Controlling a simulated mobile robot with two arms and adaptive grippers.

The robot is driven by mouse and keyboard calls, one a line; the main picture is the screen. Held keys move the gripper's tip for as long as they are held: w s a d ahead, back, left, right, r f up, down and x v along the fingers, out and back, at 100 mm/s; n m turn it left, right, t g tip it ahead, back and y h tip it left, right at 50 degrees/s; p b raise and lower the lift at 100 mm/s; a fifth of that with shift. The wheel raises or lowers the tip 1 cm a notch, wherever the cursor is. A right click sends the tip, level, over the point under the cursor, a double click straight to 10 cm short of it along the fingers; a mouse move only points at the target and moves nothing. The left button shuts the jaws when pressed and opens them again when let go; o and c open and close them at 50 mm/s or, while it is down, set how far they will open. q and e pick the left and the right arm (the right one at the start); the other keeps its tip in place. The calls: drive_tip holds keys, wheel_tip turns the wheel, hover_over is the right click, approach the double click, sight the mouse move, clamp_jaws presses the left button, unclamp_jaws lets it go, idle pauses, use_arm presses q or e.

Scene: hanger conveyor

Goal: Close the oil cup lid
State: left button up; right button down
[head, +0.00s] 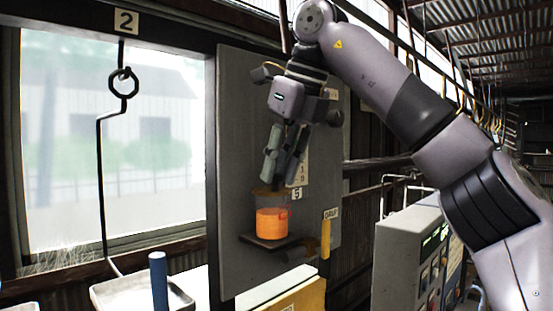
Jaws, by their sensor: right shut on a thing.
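The oil cup (272,222) is a clear vessel with orange oil in its lower part. It stands on a small dark shelf (270,242) on a grey panel. My right gripper (276,182) points down directly above the cup, with its fingertips at the cup's top. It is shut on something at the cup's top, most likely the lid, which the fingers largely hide. I cannot tell whether the lid is seated on the rim. My left gripper is not in view.
The grey panel (235,120) stands behind the cup, with a yellow handle (326,238) at lower right. A control cabinet (410,250) stands at right. A hanging hook (100,170), a tray (140,292) and a blue post (158,283) are at left.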

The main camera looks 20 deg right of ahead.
drive_tip(key=shift+f, duration=0.1)
idle(0.3)
drive_tip(key=c, duration=1.4)
unclamp_jaws()
drive_tip(key=shift+w+d, duration=0.1)
drive_tip(key=v, duration=0.7)
drive_tip(key=shift+r, duration=0.25)
